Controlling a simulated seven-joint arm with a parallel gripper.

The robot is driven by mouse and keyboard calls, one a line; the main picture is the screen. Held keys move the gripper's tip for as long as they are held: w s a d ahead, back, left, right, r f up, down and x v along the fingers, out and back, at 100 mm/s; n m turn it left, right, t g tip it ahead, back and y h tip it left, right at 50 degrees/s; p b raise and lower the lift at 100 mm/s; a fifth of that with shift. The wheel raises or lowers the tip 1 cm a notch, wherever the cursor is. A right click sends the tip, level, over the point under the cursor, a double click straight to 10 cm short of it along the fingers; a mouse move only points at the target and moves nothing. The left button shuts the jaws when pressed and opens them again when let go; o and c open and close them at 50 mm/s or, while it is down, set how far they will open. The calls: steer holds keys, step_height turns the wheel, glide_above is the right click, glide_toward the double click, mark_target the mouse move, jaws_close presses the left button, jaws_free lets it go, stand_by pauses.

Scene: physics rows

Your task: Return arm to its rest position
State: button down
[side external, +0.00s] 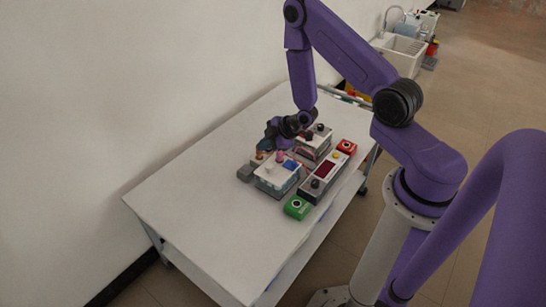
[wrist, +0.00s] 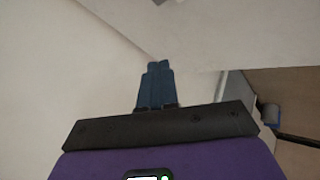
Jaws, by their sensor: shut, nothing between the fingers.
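My purple arm reaches over the white table (side external: 200,185) in the side external view. My gripper (side external: 268,142), dark blue, is bent down and to the left at the arm's end, close to a group of control boxes. Whether it touches any of them cannot be told from this view. In the wrist view my gripper's two blue fingers (wrist: 160,66) lie side by side, shut, with nothing between them.
A white box with a blue part (side external: 277,175), a dark panel with a red display (side external: 324,170), a green button box (side external: 297,207) and a red button box (side external: 347,147) stand at the table's right side. The table's left and front are clear. A white wall (side external: 110,90) runs along the left.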

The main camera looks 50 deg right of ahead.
steer(key=s+a+r+g, duration=0.2)
steer(key=s+a+r, duration=0.2)
steer(key=a+r, duration=0.3)
steer(key=s+a+r+g, duration=0.2)
steer(key=s+a+r, duration=0.3)
steer(key=a+r, duration=0.15)
steer(key=s+r+g, duration=0.1)
steer(key=s+r, duration=0.3)
steer(key=s, duration=0.3)
steer(key=s+d+r+g+h, duration=0.1)
steer(key=s+r, duration=0.3)
steer(key=s, duration=0.3)
steer(key=s+r+g, duration=0.1)
steer(key=s+r, duration=0.3)
steer(key=s, duration=0.3)
steer(key=shift+s+d+n+g+h, duration=0.25)
steer(key=shift+d+n+g+h, duration=0.05)
steer(key=shift+d+n+h, duration=0.1)
